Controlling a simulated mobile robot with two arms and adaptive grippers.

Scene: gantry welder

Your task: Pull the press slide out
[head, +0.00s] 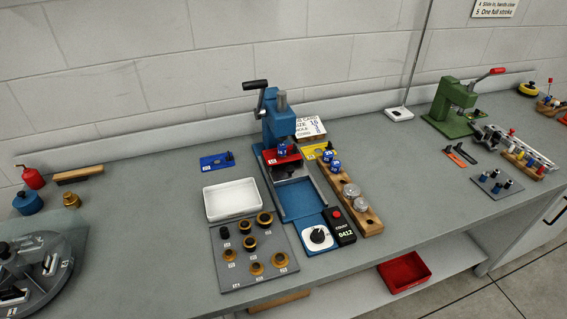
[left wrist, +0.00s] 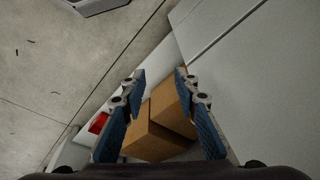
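The blue press (head: 277,124) with a black lever handle (head: 255,85) stands on the bench in the head view. A red slide (head: 279,158) sits back under the ram, with a blue part (head: 282,149) on it. In front of it lies the bare blue bed (head: 298,196) between grey side rails. My left gripper (left wrist: 160,76) shows only in the left wrist view, open and empty, with blue finger pads apart. It is away from the press, facing cardboard boxes and the floor. My right gripper is in no view.
A white tray (head: 231,199) and a grey board of rings (head: 222,275) lie left of the press bed. A wooden rack (head: 368,220) lies to its right, and a dial (head: 318,236) and counter (head: 341,227) in front. A green press (head: 449,110) stands far right. Cardboard boxes (left wrist: 150,140) show below.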

